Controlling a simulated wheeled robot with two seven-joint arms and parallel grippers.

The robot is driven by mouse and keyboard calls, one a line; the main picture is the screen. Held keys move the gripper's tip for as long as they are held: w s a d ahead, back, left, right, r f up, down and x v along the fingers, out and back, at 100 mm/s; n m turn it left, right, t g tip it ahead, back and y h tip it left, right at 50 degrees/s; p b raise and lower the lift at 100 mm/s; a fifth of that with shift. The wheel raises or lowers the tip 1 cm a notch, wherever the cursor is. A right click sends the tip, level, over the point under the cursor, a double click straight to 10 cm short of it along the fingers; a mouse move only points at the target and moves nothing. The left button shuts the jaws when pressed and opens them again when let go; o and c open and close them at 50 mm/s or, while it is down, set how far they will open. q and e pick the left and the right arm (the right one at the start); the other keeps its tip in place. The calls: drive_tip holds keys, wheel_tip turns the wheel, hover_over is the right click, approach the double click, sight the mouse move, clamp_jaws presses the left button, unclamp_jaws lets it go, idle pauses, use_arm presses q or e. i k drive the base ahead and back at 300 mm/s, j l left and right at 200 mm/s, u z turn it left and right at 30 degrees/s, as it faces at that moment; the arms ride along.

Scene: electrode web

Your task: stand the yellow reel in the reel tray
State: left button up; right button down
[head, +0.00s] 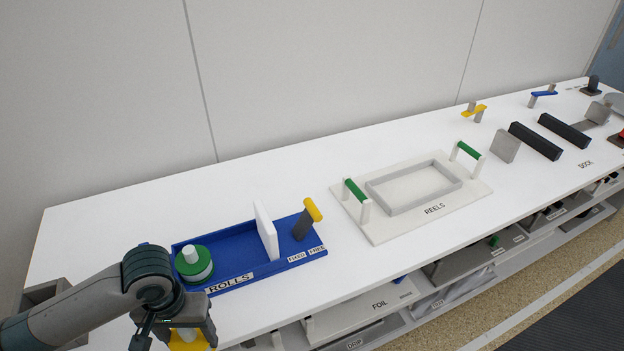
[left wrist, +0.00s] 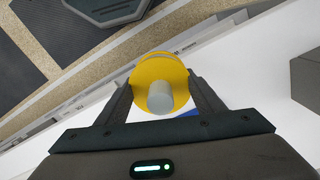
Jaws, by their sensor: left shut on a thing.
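The yellow reel (left wrist: 165,72) is between the fingers of my left gripper (left wrist: 163,98) in the left wrist view, with its pale grey core end facing the camera. In the head view the left gripper (head: 185,332) is at the bottom left, in front of the blue rolls tray, and the yellow reel (head: 190,342) shows partly beneath it. The reel tray (head: 378,228), a white board labelled REELS with a raised grey rectangular frame and two green handles, lies further right on the bench. Its frame is empty. My right gripper is not in view.
The blue ROLLS tray (head: 240,283) holds a green reel (head: 193,263) and an upright white divider (head: 265,230), with a yellow-topped handle at its right end. Black bars (head: 535,141) and a grey block (head: 505,146) stand further right. White bench top is clear behind the trays.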

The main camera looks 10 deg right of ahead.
sight(413, 188)
drive_tip(key=i+l, duration=0.1)
drive_tip(key=l, duration=0.5)
drive_tip(key=i+l, duration=0.1)
drive_tip(key=l, duration=1.1)
drive_tip(key=i+l, duration=0.15)
drive_tip(key=l, duration=0.5)
drive_tip(key=i+l, duration=0.1)
drive_tip(key=l, duration=0.5)
